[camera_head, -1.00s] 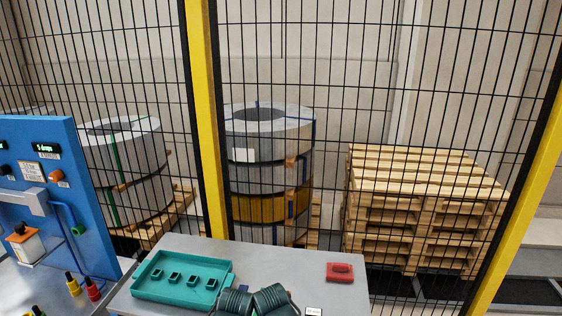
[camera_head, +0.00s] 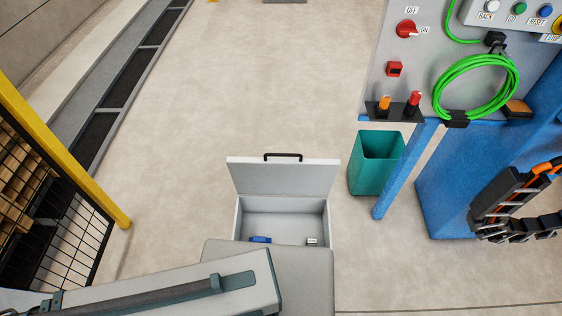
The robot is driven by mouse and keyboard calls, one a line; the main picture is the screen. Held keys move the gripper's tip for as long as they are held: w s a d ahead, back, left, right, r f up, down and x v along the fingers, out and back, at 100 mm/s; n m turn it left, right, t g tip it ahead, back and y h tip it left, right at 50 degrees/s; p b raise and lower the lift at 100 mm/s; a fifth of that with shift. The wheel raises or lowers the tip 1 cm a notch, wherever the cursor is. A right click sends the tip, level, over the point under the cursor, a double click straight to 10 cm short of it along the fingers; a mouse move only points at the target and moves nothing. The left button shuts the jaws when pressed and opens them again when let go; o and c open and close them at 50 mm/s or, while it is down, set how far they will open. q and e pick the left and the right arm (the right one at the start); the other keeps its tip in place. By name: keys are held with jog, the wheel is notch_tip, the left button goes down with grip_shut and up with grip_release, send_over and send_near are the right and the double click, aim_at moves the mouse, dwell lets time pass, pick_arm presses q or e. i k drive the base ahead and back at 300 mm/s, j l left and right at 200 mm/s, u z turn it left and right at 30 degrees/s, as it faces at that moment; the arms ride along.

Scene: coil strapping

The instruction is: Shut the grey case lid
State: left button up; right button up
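The grey case (camera_head: 239,222) stands open at the lower middle of the head view. Its lid (camera_head: 284,178) is raised at the far side and leans back, with a dark handle (camera_head: 283,156) on its top edge. Inside the case I see a small blue item (camera_head: 260,239) and a small black-and-white item (camera_head: 312,241). The near part of the case is hidden behind grey parts in the foreground. Neither of my grippers shows in the view.
A teal bin (camera_head: 375,163) stands to the right of the case, beside a blue frame (camera_head: 405,170) and a grey control panel with a coiled green cable (camera_head: 476,90). A yellow post and mesh fence (camera_head: 75,235) stand at left. The floor (camera_head: 240,90) beyond the lid is clear.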

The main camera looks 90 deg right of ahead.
aim_at(265, 176)
jog(key=z, duration=3.05)
jog(key=i+u, duration=0.15)
jog(key=i, duration=0.15)
